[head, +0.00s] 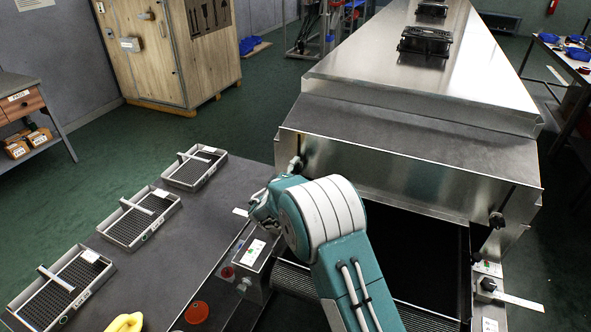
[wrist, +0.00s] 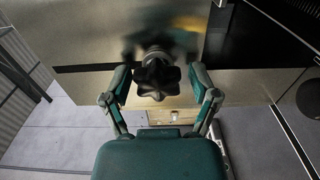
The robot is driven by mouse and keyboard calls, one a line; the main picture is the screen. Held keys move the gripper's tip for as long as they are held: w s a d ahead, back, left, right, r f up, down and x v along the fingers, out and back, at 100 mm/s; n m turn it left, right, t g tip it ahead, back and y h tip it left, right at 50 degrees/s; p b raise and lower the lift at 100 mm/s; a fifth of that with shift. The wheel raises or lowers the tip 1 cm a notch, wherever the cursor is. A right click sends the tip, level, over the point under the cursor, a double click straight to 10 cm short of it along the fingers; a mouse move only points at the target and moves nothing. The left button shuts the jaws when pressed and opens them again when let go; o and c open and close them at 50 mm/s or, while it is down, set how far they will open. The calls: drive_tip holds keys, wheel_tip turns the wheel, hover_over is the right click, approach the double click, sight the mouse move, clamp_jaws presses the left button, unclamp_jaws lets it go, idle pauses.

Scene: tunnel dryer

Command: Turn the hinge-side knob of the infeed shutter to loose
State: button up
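The infeed shutter (head: 400,178) is the metal front panel of the long dryer housing, above the dark tunnel opening. A dark knob (head: 297,163) sits at its left end, partly hidden behind my arm. Another dark knob (head: 497,220) sits at its right end. In the wrist view a black lobed knob (wrist: 157,80) stands between the two fingers of my gripper (wrist: 160,74). Gaps show on both sides of the knob, so the gripper looks open around it without gripping. The frames do not show which end is hinged.
The grey table (head: 130,275) on the left carries several mesh trays (head: 195,168) and a yellow object (head: 125,322). A small control panel (head: 250,255) stands beside my arm. A wooden crate (head: 170,50) stands at the back left. A bracket (head: 510,298) juts out at the right.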

drive_tip(key=c, duration=0.5)
drive_tip(key=shift+n, duration=0.4)
drive_tip(key=n, duration=0.3)
drive_tip(key=shift+f+n, duration=0.1)
drive_tip(key=shift+n, duration=0.3)
drive_tip(key=n, duration=1.1)
drive_tip(key=shift+n, duration=0.3)
drive_tip(key=n, duration=0.6)
